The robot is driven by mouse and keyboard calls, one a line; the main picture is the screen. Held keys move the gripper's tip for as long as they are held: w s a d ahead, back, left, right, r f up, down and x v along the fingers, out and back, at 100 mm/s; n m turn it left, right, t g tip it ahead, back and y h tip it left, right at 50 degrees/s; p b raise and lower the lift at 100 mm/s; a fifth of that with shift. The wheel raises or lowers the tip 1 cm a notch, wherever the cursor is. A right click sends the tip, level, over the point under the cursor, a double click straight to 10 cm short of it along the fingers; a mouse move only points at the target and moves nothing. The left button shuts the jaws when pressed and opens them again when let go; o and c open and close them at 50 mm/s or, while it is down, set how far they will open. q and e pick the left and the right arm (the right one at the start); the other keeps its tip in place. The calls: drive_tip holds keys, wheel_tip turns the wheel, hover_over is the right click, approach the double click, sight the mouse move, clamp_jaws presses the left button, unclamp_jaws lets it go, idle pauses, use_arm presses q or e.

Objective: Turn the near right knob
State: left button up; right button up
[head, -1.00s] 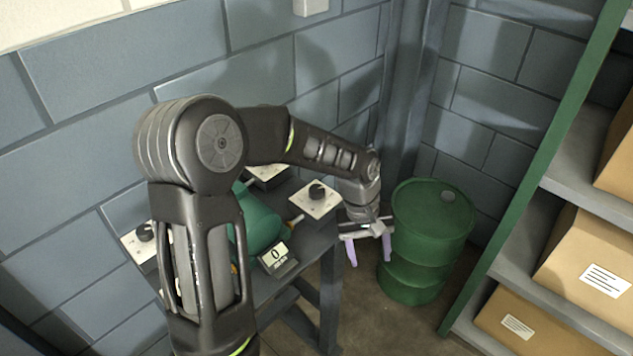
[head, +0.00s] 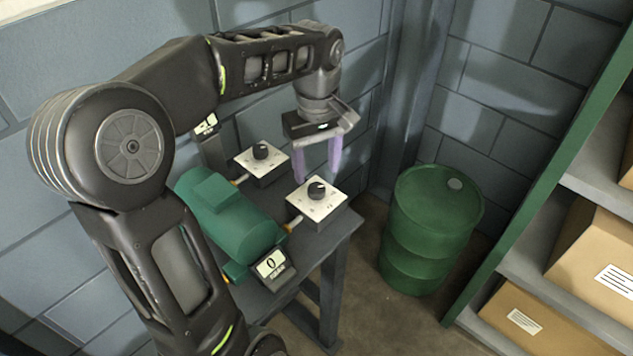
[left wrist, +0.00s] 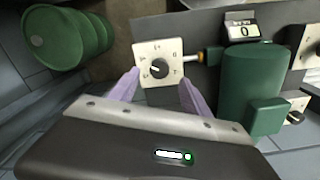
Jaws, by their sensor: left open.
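The near right knob (head: 317,190) is black and sits on a white dial plate (head: 330,207) on a grey box at the table's right end. It also shows in the left wrist view (left wrist: 159,69), on its square plate. My left gripper (head: 318,173) is open, its two lilac fingers pointing down, just behind and above this knob. In the left wrist view, the left gripper's fingertips (left wrist: 159,77) lie to either side of the plate's edge with the knob between and beyond them. Nothing is between the fingers. My right gripper is not in view.
A green motor-like casing (head: 230,215) lies left of the knob box. Another knob box (head: 262,160) stands behind, and a small display (head: 271,263) reading 0 stands in front. A green drum (head: 430,230) stands right of the table (head: 330,250), near shelves with cartons (head: 585,245).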

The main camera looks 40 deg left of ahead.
sight(317, 188)
use_arm(q)
wheel_tip(317, 188, down, 6)
drive_tip(key=shift+r, duration=0.2)
clamp_jaws()
idle(0.6)
